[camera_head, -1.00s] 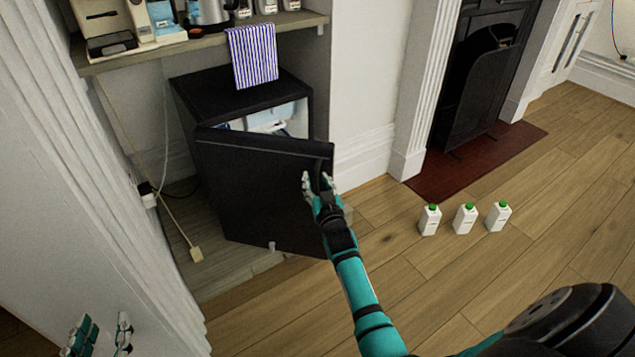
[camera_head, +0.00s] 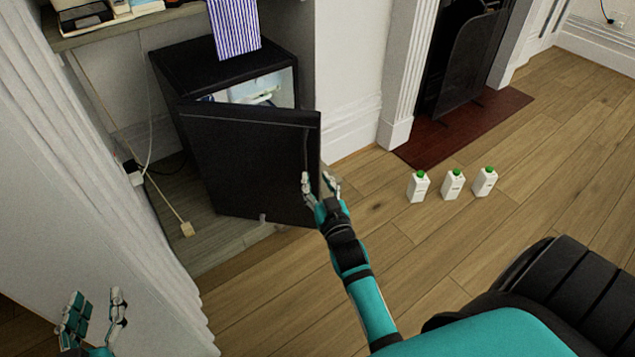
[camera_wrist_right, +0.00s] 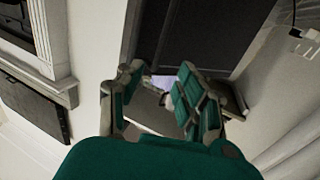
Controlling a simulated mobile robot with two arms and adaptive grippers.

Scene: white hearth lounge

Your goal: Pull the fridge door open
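The small black fridge (camera_head: 215,62) stands under the shelf, left of the fireplace. Its black door (camera_head: 245,165) is ajar, swung out toward me, and pale contents show above its top edge. The dark handle (camera_head: 306,150) runs near the door's free edge. My right gripper (camera_head: 319,180) is open at the lower right part of the door, near that edge; whether it touches the door I cannot tell. In the right wrist view the gripper's fingers (camera_wrist_right: 160,80) are apart, with the dark door beyond. My left gripper (camera_head: 97,303) is open and empty at the lower left.
Several white cartons with green caps (camera_head: 452,184) stand on the floor to the right.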

